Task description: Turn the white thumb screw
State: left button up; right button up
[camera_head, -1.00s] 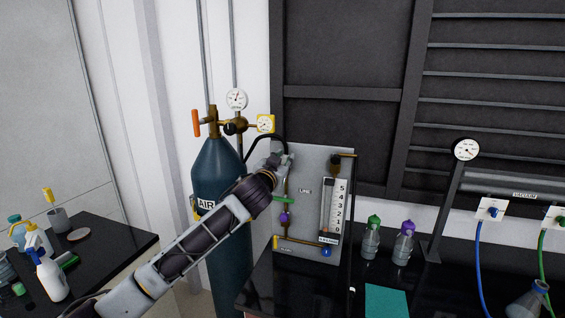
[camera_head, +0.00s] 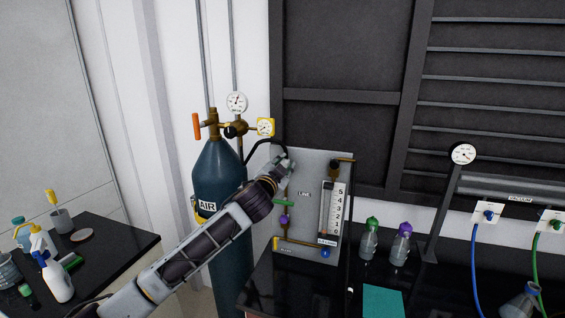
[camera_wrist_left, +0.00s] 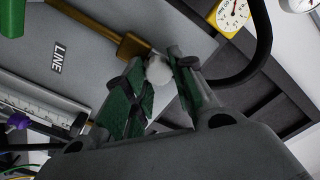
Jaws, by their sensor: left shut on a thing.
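The white thumb screw (camera_wrist_left: 158,70) shows in the left wrist view as a pale round knob at the end of a brass fitting (camera_wrist_left: 118,38). My left gripper (camera_wrist_left: 155,82) has its green-padded fingers on either side of the knob and is shut on it. In the head view, my left gripper (camera_head: 286,164) is at the upper left of the grey gas panel (camera_head: 312,180). The screw itself is hidden there by the fingers. My right gripper is in neither view.
A blue air cylinder (camera_head: 218,170) with gauges stands left of the panel. A black hose (camera_wrist_left: 262,50) curves close beside my fingers. Green-capped (camera_head: 370,240) and purple-capped (camera_head: 401,245) bottles stand right of the panel. A flowmeter (camera_head: 332,212) is mounted on the panel.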

pick_arm(q)
jog(key=m+p, duration=0.2)
jog(key=m, duration=0.1)
jog(key=shift+m, duration=0.4)
jog(key=shift+d+m+p, duration=0.1)
jog(key=shift+m+p, duration=0.45)
jog(key=shift+m, duration=0.35)
jog(key=shift+f+m+p, duration=0.1)
jog(key=shift+m+p, duration=0.2)
jog(key=shift+m, duration=0.9)
jog(key=shift+f+m, duration=0.1)
jog(key=shift+m, duration=0.9)
jog(key=o, duration=1)
jog(key=shift+o, duration=0.2)
